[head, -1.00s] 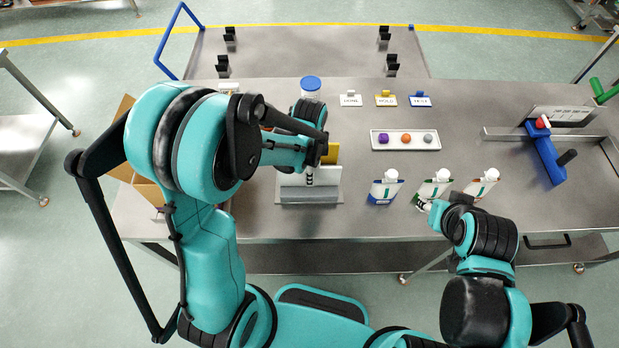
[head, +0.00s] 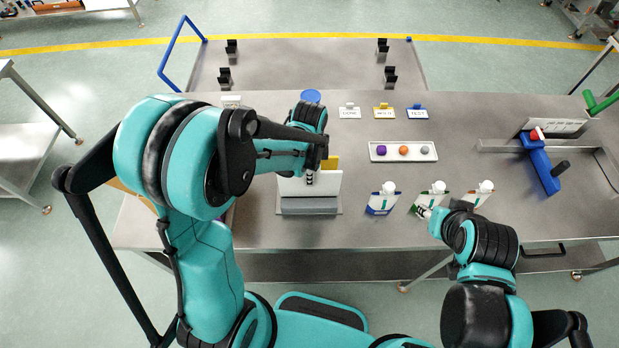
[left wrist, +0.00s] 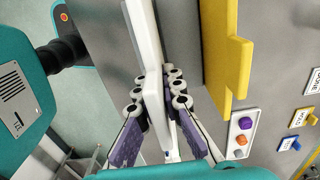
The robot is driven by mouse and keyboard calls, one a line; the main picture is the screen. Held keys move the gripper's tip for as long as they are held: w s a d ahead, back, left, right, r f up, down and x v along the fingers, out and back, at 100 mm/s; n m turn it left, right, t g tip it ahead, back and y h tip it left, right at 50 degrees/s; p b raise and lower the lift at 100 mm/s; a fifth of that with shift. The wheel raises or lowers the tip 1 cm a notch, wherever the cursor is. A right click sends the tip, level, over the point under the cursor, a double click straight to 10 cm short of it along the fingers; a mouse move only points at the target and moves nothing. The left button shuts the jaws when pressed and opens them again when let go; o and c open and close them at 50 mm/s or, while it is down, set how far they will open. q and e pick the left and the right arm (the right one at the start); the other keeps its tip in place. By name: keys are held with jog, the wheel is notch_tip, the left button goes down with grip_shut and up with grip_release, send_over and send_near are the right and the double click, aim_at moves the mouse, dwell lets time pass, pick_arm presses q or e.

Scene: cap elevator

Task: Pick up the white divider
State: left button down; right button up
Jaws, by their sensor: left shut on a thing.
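The white divider (head: 328,186) is a thin upright plate at the grey metal rack (head: 309,206) on the table's left half. My left gripper (head: 310,178) is shut on its upper edge. In the left wrist view the divider (left wrist: 152,75) runs between the two fingers (left wrist: 158,100), with a purple pad on each side. A yellow divider (head: 330,163) stands just behind it and shows to the right in the left wrist view (left wrist: 238,50). My right gripper (head: 428,212) is by the green-marked pouch (head: 437,196); its fingers are too small to read.
A white tray (head: 374,157) with purple, orange and grey balls lies to the right. Pouches with white caps, one blue-marked (head: 382,200), stand near the front edge. Small label signs (head: 383,111) stand behind the tray. A blue lever device (head: 541,160) is at the right.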

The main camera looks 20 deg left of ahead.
pick_arm(q)
notch_tip(320, 180, up, 14)
jog(key=p, duration=0.9)
jog(key=shift+f, duration=0.2)
jog(key=shift+s+f, duration=0.1)
